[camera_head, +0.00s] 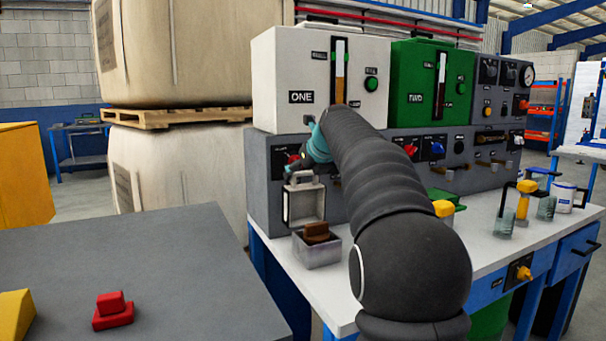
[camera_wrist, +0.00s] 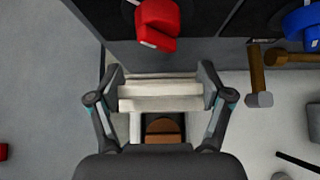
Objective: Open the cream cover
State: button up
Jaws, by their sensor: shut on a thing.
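The cream cover (camera_head: 305,204) is a pale frame-like panel with a grey face. It stands about upright behind and above a small grey metal box (camera_head: 318,254) on the white bench. A brown block (camera_head: 317,232) shows in the open top of the box, and also in the wrist view (camera_wrist: 164,128). My gripper (camera_head: 300,176) is at the cover's top edge. In the wrist view my gripper (camera_wrist: 160,90) has a finger at each end of the cream cover (camera_wrist: 160,104) and is shut on it. My arm hides part of the bench and the panel behind.
The grey panel (camera_head: 262,192) stands close behind the cover, with a red knob (camera_wrist: 158,20) and a blue knob (camera_wrist: 302,24). A brown-handled lever (camera_wrist: 256,75) is to the right. A grey table (camera_head: 190,265) at left holds a red block (camera_head: 112,312).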

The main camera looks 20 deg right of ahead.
jog(key=o, duration=1.6)
jog(key=v, duration=1.2)
jog(key=shift+c, duration=0.2)
